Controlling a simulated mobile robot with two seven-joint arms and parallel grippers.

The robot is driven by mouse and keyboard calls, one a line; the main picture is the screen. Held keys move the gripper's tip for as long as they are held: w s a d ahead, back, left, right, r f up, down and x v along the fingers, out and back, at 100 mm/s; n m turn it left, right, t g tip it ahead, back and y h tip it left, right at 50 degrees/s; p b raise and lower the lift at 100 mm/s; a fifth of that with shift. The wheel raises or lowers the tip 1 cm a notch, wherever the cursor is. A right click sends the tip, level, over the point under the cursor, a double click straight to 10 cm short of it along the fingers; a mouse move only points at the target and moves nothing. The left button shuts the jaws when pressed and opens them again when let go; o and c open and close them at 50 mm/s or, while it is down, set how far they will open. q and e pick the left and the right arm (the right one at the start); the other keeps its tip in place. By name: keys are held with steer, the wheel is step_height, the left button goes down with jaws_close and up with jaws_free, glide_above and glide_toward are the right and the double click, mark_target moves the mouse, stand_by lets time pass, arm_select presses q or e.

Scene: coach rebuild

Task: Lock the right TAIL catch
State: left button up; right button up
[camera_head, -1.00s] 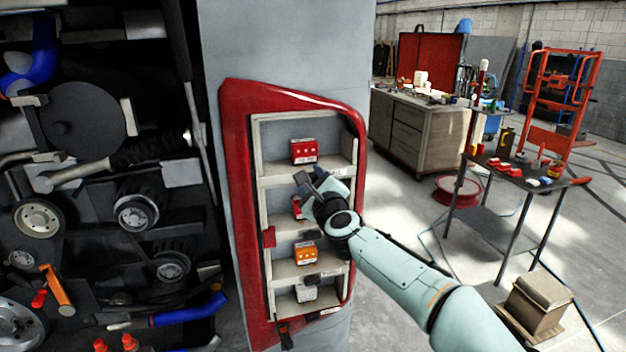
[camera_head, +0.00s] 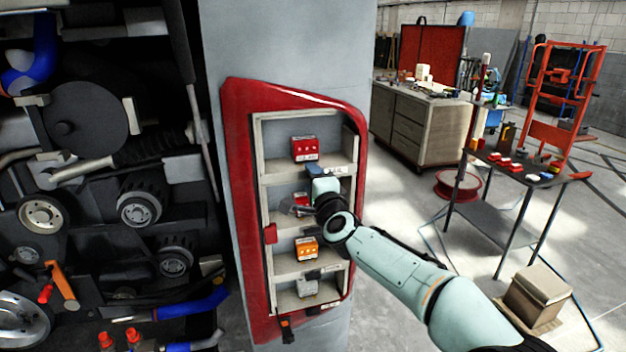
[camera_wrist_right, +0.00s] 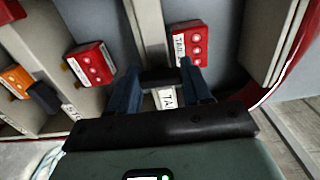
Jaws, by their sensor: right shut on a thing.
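A red module (camera_head: 304,149) sits in the top compartment of the red-framed recess. It also shows in the right wrist view (camera_wrist_right: 187,40), with a white label whose visible letters begin "TA". A small black catch (camera_wrist_right: 157,78) is at the shelf edge below it, beside a white tag (camera_wrist_right: 168,98) reading "TA". My right gripper (camera_head: 324,172) is at this edge, its two blue fingers shut on the catch from either side, as the right wrist view shows (camera_wrist_right: 158,80). The fingers partly hide the catch, so I cannot tell its position. My left gripper is out of view.
Below are a second red module (camera_wrist_right: 91,63), mostly behind my arm in the head view, an orange module (camera_head: 307,248) and a grey module (camera_head: 307,287). The red frame (camera_head: 238,200) rims the recess. Machinery fills the left. A black table (camera_head: 515,168) stands at right.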

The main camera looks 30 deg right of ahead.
stand_by(0.5)
steer(key=o, duration=1.1)
steer(key=shift+c, duration=0.2)
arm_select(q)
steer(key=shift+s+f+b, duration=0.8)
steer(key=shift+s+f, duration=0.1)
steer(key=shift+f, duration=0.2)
arm_select(e)
steer(key=v, duration=1.3)
steer(key=shift+s, duration=0.25)
steer(key=shift+f, duration=0.1)
